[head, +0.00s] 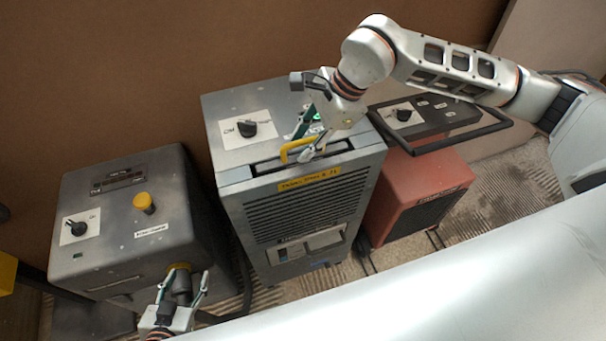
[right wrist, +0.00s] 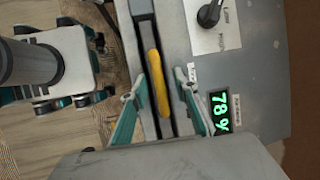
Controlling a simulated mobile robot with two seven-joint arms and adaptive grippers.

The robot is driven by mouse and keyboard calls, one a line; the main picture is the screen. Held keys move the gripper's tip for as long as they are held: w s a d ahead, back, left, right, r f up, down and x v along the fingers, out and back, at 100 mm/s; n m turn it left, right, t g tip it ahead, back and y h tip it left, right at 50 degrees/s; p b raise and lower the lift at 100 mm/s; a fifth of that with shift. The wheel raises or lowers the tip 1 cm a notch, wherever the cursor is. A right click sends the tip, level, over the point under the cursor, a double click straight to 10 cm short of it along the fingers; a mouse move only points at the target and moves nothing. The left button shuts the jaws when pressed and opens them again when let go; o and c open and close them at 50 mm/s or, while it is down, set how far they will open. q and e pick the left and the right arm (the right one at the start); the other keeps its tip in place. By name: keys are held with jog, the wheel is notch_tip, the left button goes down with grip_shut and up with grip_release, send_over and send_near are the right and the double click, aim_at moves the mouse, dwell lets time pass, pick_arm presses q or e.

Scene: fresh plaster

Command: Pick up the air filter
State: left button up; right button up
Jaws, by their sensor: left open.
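The air filter sits in a long slot on top of the grey dehumidifier-like machine (head: 305,215). Its yellow handle (head: 285,153) stands up from the dark top bar; the handle also shows in the right wrist view (right wrist: 158,80). My right gripper (head: 306,140) is just above the machine's top. In the right wrist view its two fingers (right wrist: 157,88) are apart, one on each side of the handle; I cannot tell whether they touch it. My left gripper (head: 185,285) is open at the lower left, its fingers either side of a dark cylindrical fitting (head: 181,284).
A dark grey box (head: 120,225) with a knob and yellow button stands left. A red unit (head: 420,190) with a black handle frame stands right. The machine's top carries a black dial (head: 247,128) and a green display (right wrist: 221,110). A pale surface crosses the lower right.

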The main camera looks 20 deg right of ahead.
grip_shut()
jog(key=shift+r, duration=0.1)
notch_tip(320, 180, up, 20)
jog(key=b, duration=0.1)
dwell(0.6)
